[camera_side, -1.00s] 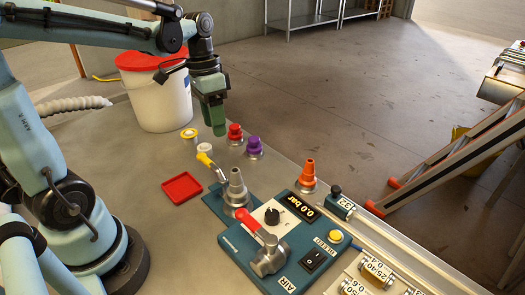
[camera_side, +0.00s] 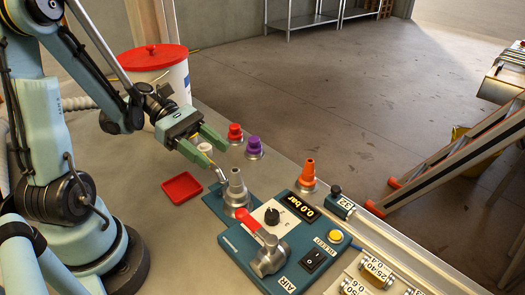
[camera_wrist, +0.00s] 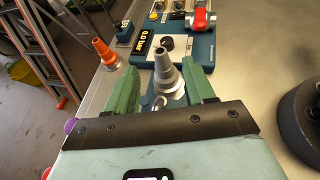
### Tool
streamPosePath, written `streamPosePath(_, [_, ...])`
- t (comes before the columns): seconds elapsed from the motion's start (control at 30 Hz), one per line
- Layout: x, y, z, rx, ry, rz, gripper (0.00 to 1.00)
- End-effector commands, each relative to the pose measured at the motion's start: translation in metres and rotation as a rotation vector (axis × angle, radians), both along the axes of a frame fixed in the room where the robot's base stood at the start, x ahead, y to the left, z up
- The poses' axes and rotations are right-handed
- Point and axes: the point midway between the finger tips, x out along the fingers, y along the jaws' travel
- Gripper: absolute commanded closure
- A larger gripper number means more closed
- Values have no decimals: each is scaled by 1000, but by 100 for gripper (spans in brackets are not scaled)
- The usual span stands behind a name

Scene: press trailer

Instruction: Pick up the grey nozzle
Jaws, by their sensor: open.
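The grey nozzle (camera_side: 236,187) stands upright on the left end of the blue air panel (camera_side: 262,247). In the wrist view the grey nozzle (camera_wrist: 168,75) shows between and beyond the two green fingers. My gripper (camera_side: 214,158) is open and tilted down toward the nozzle, behind and left of it in the side view. My gripper also shows in the wrist view (camera_wrist: 165,90), with nothing between its fingers.
An orange nozzle (camera_side: 308,176), a red nozzle (camera_side: 235,133) and a purple nozzle (camera_side: 254,147) stand nearby. A red tray (camera_side: 182,188) lies left of the panel. A red-handled valve (camera_side: 268,255) sits on the panel. A white bucket (camera_side: 175,85) stands behind my arm.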

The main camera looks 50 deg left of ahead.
Motion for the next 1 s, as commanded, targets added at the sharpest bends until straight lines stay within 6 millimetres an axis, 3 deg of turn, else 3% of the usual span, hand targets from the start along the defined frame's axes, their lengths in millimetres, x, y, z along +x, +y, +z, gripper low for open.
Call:
streamPosePath(0.27, [5,-21,-8,-12,11,5,46])
streamPosePath(0.6, [18,-61,-26,-10,10,4,46])
streamPosePath(0.93, [19,-66,-28,-11,10,8,46])
streamPosePath(1.0, [19,-66,-28,-11,10,8,57])
